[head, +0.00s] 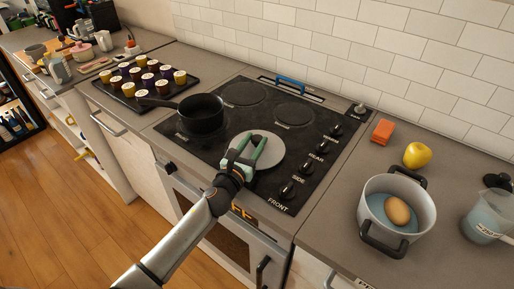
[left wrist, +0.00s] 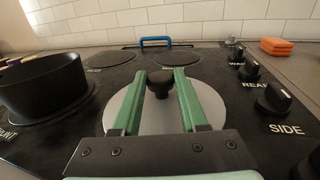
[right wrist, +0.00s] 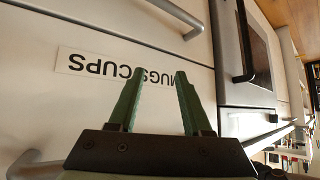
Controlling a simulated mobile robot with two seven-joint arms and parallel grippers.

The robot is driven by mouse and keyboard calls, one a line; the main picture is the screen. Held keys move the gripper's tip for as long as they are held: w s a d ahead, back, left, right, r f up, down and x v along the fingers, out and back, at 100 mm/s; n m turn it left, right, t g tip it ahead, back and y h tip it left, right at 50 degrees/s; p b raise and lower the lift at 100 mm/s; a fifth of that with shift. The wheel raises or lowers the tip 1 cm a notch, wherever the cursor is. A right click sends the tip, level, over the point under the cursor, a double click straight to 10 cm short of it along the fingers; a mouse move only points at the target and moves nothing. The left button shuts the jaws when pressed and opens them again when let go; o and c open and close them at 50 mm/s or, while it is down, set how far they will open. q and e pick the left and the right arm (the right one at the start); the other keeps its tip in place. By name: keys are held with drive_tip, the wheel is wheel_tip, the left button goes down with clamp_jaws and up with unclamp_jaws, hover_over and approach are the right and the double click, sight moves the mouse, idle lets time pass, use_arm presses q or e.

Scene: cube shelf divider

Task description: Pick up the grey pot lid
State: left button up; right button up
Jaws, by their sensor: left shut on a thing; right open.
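The grey pot lid (head: 273,155) is a round flat disc with a black knob, over the front right part of the black cooktop. My left gripper (head: 251,146) reaches over it from the front, its green fingers shut on the lid's knob. In the left wrist view the black knob (left wrist: 159,83) stands between the fingertips, with the lid's disc (left wrist: 126,103) beneath. I cannot tell whether the lid is touching the cooktop. My right gripper (right wrist: 158,76) is open and empty, facing a white cabinet front labelled "MUGS CUPS".
A black saucepan (head: 201,115) stands left of the lid. A blue-handled thing (head: 291,84) lies at the cooktop's back. Knobs (head: 288,190) line its right side. A grey pot (head: 371,212) holding an egg, a yellow apple (head: 417,155) and an orange sponge (head: 382,131) are on the right counter.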

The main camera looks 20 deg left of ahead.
use_arm(q)
clamp_jaws()
idle(0.3)
